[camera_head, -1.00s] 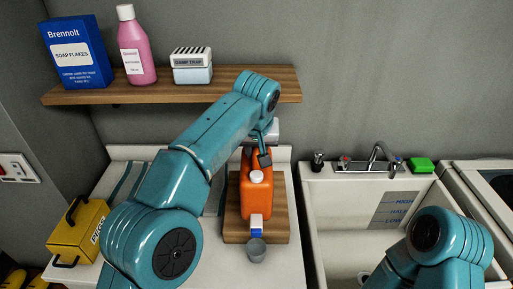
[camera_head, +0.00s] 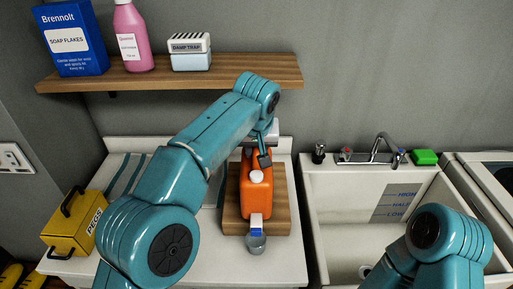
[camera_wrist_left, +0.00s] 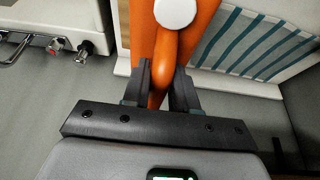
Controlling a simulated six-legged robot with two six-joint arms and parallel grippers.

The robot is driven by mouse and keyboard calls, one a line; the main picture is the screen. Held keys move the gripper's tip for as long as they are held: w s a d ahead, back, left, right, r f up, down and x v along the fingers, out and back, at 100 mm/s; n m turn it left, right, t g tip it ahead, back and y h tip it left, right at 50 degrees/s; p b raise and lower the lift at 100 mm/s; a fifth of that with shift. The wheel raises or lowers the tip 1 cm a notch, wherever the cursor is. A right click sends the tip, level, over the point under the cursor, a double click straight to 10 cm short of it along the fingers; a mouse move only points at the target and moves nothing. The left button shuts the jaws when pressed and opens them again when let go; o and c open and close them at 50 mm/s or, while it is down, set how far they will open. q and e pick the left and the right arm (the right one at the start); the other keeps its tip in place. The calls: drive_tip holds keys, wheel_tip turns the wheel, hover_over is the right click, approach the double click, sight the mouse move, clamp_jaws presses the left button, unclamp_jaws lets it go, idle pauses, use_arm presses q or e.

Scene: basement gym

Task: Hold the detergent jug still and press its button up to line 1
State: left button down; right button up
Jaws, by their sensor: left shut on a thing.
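The orange detergent jug (camera_head: 256,190) lies on a wooden block (camera_head: 233,222) on the white counter, with its white cap (camera_head: 256,176) upward. Its blue and white button (camera_head: 256,226) is at the near end, above a small grey cup (camera_head: 256,243). My left gripper (camera_head: 264,156) is at the jug's far end. In the left wrist view its two dark fingers (camera_wrist_left: 163,88) are shut on the jug's orange handle (camera_wrist_left: 166,62). My right arm shows at the lower right, but its gripper is out of view.
A yellow PEGS box (camera_head: 75,225) stands at the left of the counter. A white sink (camera_head: 345,235) with a tap (camera_head: 378,150) and green sponge (camera_head: 425,157) is at the right. A wooden shelf (camera_head: 240,72) with soap flakes, a pink bottle and a damp trap hangs above.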

use_arm(q)
drive_tip(key=shift+f+b, duration=0.65)
drive_tip(key=shift+f, duration=0.25)
use_arm(e)
drive_tip(key=shift+f, duration=0.8)
use_arm(q)
drive_tip(key=shift+f, duration=0.1)
use_arm(e)
drive_tip(key=shift+c, duration=0.9)
clamp_jaws()
